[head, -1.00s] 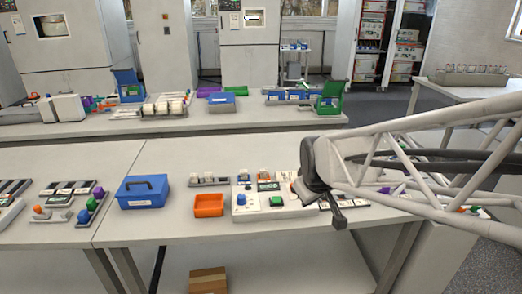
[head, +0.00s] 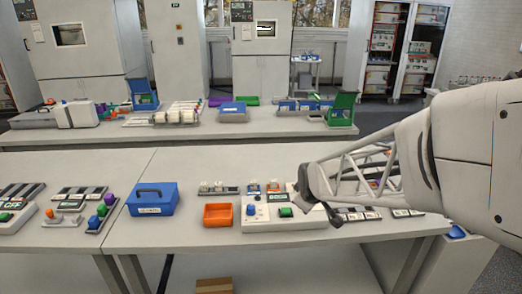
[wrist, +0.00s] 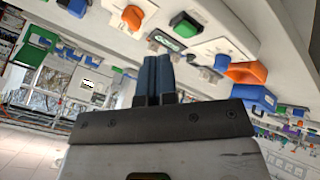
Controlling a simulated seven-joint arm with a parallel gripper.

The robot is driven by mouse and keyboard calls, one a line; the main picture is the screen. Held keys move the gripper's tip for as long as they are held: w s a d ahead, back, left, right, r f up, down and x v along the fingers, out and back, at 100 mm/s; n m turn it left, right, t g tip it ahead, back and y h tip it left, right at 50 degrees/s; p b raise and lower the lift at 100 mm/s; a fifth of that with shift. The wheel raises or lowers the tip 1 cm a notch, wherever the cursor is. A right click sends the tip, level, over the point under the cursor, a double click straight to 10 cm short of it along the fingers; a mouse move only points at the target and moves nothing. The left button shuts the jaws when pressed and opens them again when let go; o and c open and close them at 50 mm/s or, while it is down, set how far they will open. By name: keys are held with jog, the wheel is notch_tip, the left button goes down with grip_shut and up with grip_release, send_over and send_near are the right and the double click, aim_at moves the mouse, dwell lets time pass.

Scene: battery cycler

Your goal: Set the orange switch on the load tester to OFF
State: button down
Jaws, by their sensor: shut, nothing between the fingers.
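The load tester (head: 262,225) is a white box on the near bench, with a blue knob, a small display and a green button. In the wrist view, an orange switch (wrist: 133,16) stands on a white panel near the green button (wrist: 186,24). My arm covers the right part of the tester in the head view, and I cannot make out the switch there. I cannot read the switch's position. My gripper (wrist: 159,58) is shut and empty, its dark fingers pointing toward the panel just below the switch in the wrist picture. They look apart from the switch; the gap is unclear.
An orange bin (head: 217,215) and a blue toolbox (head: 152,198) stand left of the tester. Small modules (head: 220,189) sit behind it, and dark labelled units (head: 358,214) lie to its right. Bare bench top lies in front of the bin.

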aim_at(301, 214)
jog(key=shift+f, duration=0.1)
jog(key=x, duration=1)
jog(key=shift+w+d, duration=0.2)
jog(key=shift+w, duration=0.1)
jog(key=shift+w+d, duration=1.05)
jog(key=shift+w, duration=0.2)
jog(key=shift+d, duration=0.65)
dwell(0.5)
jog(key=shift+w+a, duration=0.1)
jog(key=shift+a, duration=0.1)
jog(key=shift+w+a, duration=0.1)
jog(key=shift+a, duration=0.55)
jog(key=shift+a, duration=0.1)
dwell(0.4)
jog(key=shift+s+a, duration=0.55)
jog(key=shift+s, duration=0.2)
jog(key=shift+s+a, duration=0.55)
jog(key=shift+s, duration=0.2)
jog(key=v, duration=1)
